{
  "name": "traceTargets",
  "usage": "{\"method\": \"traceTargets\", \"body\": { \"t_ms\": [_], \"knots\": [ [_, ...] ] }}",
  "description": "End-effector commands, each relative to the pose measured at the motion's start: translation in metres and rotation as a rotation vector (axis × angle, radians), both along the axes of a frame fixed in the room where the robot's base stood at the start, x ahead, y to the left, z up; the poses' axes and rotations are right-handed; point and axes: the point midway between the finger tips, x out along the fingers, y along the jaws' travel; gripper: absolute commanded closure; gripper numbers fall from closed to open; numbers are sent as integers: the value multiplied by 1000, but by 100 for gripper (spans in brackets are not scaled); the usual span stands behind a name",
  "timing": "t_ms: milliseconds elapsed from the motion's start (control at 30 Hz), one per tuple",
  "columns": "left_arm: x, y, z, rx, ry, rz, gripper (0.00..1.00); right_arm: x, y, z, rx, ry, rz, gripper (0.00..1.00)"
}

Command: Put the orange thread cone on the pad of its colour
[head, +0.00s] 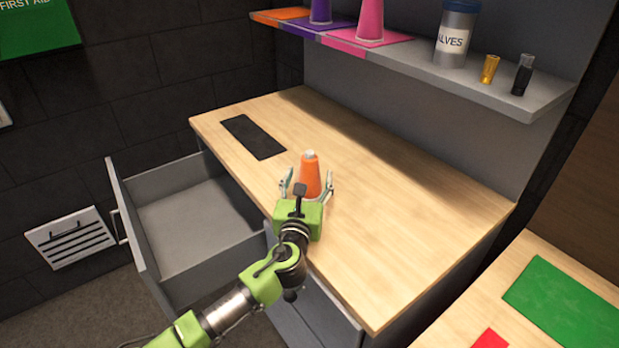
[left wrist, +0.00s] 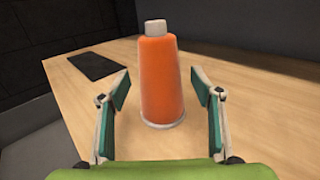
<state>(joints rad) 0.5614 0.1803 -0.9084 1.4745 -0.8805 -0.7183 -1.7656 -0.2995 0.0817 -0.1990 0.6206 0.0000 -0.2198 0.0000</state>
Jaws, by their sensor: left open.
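The orange thread cone (head: 309,174) stands upright on the wooden tabletop (head: 400,215). In the left wrist view the cone (left wrist: 160,75) is between and a little beyond the open fingers. My left gripper (head: 308,186) is open around the near side of the cone, with a gap on both sides; its fingers also show in the left wrist view (left wrist: 160,100). An orange pad (head: 280,15) lies bare at the left end of the grey shelf. My right gripper is not in view.
The shelf (head: 480,84) also holds a purple cone (head: 320,10) and a pink cone (head: 369,20) on pads, a labelled jar (head: 456,32) and two small bottles. A black mat (head: 253,137) lies on the tabletop. An open drawer (head: 195,225) juts out at left. A green mat (head: 565,300) is at right.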

Motion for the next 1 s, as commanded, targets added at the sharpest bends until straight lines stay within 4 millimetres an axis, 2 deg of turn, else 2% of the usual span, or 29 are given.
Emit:
{"method": "traceTargets", "body": {
  "t_ms": [133,367,400,567,600,633,667,1000],
  "knots": [
    [12,-2,0,-1,0,0,41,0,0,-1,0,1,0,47],
    [13,-2,0,-1,1,-1,41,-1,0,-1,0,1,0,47],
    [13,-2,0,-1,1,-1,43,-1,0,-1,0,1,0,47],
    [13,-2,0,-1,0,-1,85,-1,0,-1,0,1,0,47],
    [13,-2,0,-1,1,-1,89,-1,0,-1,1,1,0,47],
    [13,-2,0,-1,1,-1,89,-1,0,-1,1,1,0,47],
    [13,-2,1,-1,-1,-1,93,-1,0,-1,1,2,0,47],
    [13,-2,7,-1,-3,-1,93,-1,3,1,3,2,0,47]
  ]
}}
